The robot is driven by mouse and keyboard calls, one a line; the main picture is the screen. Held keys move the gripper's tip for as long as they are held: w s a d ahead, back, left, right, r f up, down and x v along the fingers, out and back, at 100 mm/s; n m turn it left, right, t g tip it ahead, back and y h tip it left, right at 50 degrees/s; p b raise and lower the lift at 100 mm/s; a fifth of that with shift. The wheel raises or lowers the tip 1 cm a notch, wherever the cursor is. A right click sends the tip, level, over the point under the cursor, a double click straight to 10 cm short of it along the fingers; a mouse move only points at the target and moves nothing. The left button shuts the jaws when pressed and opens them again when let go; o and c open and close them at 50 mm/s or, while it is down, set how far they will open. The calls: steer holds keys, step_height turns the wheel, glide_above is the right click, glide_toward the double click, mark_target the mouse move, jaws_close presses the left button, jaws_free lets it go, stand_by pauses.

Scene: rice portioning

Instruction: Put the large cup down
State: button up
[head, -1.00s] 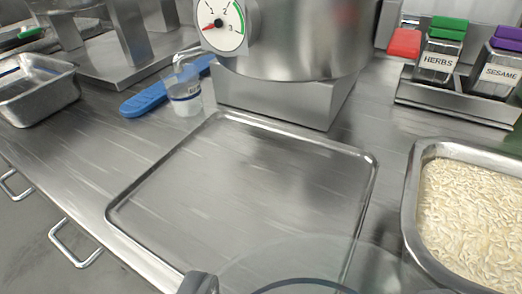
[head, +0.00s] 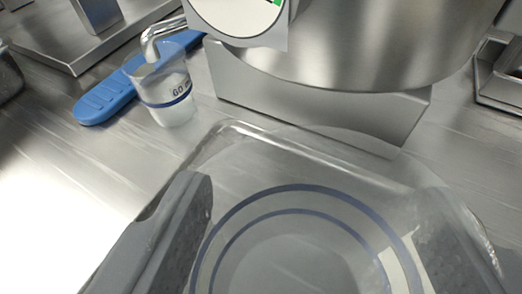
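The large cup (head: 300,225) is clear with blue rings and fills the lower middle of the view, seen from above. My gripper (head: 315,220) has one grey finger on each side of it, and the fingers appear shut on its wall. The right finger shows blurred through the clear wall.
A metal rack (head: 495,75) is at the right edge.

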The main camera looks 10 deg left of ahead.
mark_target(292, 218)
steer(key=shift+w+a+f, duration=0.1)
steer(key=shift+w+a, duration=0.25)
steer(key=shift+w, duration=0.25)
steer(key=shift+f+b, duration=0.45)
steer(key=shift+f, duration=1.25)
steer(key=o, duration=1)
steer(key=shift+f, duration=0.1)
